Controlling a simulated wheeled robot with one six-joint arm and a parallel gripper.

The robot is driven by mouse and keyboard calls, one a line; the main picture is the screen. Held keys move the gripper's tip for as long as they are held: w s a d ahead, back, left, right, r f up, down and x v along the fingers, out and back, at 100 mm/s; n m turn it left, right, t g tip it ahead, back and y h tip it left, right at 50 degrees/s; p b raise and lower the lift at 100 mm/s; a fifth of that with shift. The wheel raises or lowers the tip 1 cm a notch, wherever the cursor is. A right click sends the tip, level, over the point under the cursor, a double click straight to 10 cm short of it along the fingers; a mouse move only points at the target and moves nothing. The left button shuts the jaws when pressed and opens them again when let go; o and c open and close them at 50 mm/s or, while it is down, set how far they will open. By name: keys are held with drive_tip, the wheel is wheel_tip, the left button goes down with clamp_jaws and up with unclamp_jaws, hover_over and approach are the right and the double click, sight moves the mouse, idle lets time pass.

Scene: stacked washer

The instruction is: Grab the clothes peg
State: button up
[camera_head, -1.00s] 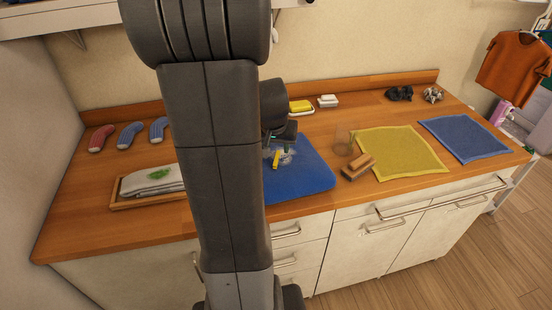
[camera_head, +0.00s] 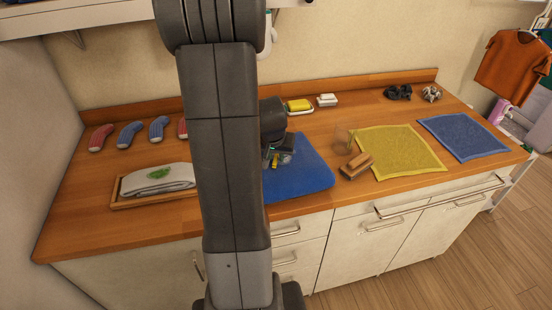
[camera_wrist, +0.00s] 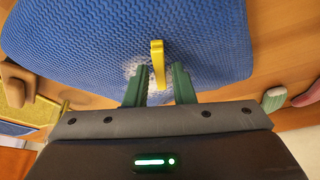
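The yellow clothes peg (camera_wrist: 157,64) is on the blue mat (camera_wrist: 90,38), where a whitish patch shows around it. In the wrist view my gripper (camera_wrist: 159,76) is open, with one green finger on each side of the peg's near end. Gaps show between the peg and both fingers. In the head view the peg (camera_head: 275,160) is a small yellow bit just under my gripper (camera_head: 279,157), partly hidden by it. The mat (camera_head: 305,180) lies on the wooden counter, its left part hidden by my arm.
A wooden brush (camera_head: 357,166) and a clear glass (camera_head: 344,139) stand right of the mat, near a yellow cloth (camera_head: 405,150). A yellow sponge (camera_head: 299,105) is behind. A wooden tray (camera_head: 150,203) with a folded towel and several socks (camera_head: 130,134) are left.

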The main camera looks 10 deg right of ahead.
clamp_jaws()
drive_tip(key=shift+r, duration=0.1)
